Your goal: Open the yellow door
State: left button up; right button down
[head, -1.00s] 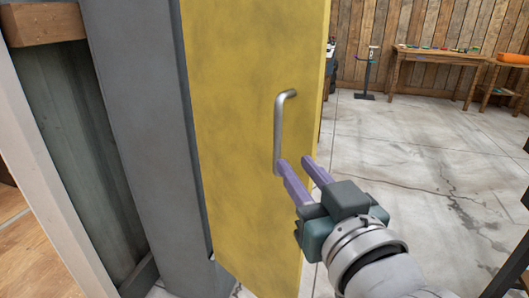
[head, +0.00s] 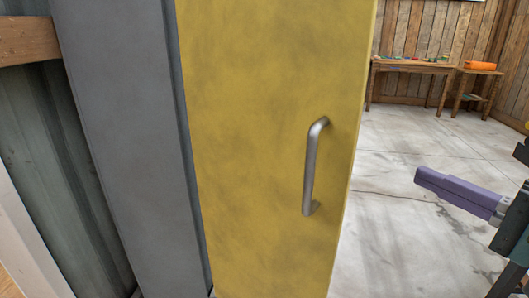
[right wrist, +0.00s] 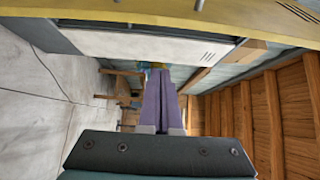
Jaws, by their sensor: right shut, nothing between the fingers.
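The yellow door (head: 260,130) stands ajar in the head view, hinged at the grey frame on its left, with the room visible past its right edge. Its silver bar handle (head: 312,170) is upright near that edge, and nothing touches it. My right gripper (head: 425,178) is at the right of the head view, to the right of the door and apart from the handle. In the right wrist view its purple fingers (right wrist: 160,95) are together and empty. A yellow strip (right wrist: 120,18) runs across the top of that view. My left gripper is not in view.
A grey post (head: 120,140) stands left of the door. A wooden table (head: 410,67) and a small stand with an orange item (head: 480,66) are against the far wooden wall. The concrete floor (head: 400,140) between is clear.

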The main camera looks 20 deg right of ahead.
aim_at(346, 163)
jog(key=w+a, duration=0.5)
jog(key=w, duration=0.2)
jog(key=shift+a, duration=0.25)
dwell(0.3)
jog(key=shift+w, duration=0.1)
jog(key=s+a+p, duration=0.1)
jog(key=a+p, duration=0.1)
jog(key=shift+s+a+r+p, duration=0.3)
jog(key=shift+s+a, duration=0.05)
jog(key=s+a+p, duration=0.2)
jog(key=s+a, duration=0.1)
jog(key=a, duration=0.3)
jog(key=shift+f, duration=0.3)
jog(key=shift+w+d, duration=0.1)
